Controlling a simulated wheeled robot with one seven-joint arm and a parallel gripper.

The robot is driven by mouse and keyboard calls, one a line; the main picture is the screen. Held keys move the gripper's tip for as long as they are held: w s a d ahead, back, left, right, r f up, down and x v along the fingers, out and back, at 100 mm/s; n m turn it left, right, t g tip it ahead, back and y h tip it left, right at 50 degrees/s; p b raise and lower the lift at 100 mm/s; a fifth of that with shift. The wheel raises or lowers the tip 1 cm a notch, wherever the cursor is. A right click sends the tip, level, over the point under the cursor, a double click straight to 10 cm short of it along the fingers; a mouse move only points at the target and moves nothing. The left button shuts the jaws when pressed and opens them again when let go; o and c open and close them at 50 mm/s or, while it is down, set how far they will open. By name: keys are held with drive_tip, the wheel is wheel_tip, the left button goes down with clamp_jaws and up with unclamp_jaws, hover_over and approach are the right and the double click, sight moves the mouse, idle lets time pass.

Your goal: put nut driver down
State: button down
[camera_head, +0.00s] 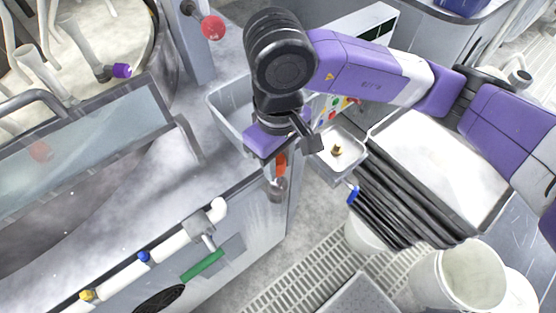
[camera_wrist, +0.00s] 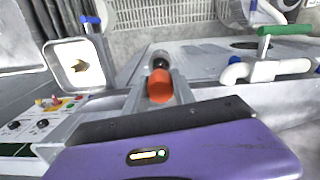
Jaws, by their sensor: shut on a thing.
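The nut driver shows as a short orange-red handle (camera_head: 281,163) with a dark and grey end below it. In the wrist view, the orange handle (camera_wrist: 160,88) lies between the fingers of my gripper (camera_wrist: 158,76). My gripper (camera_head: 279,170) is shut on it and points down near the corner of the grey machine cabinet. The driver appears held in the air, with no support visible directly under it. My gripper and wrist hide part of the driver in the head view.
A small grey tray (camera_head: 325,173) with a brass-coloured piece (camera_head: 337,150) is right of my gripper. A larger grey bin (camera_head: 228,108) stands behind left. Pipes with a green-handled valve (camera_head: 202,266) run along the cabinet front. White buckets (camera_head: 460,278) stand on the floor.

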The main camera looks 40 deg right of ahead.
drive_tip(key=shift+f+b, duration=0.3)
drive_tip(key=shift+b, duration=0.25)
drive_tip(key=c, duration=1)
unclamp_jaws()
drive_tip(key=shift+c, duration=0.2)
drive_tip(key=shift+r+p, duration=0.2)
drive_tip(key=shift+p, duration=0.15)
drive_tip(key=shift+r+p, duration=0.7)
drive_tip(key=shift+p, duration=0.55)
drive_tip(key=shift+r+b, duration=0.35)
wheel_tip(320, 180, up, 11)
drive_tip(key=b, duration=0.1)
drive_tip(key=shift+f, duration=0.15)
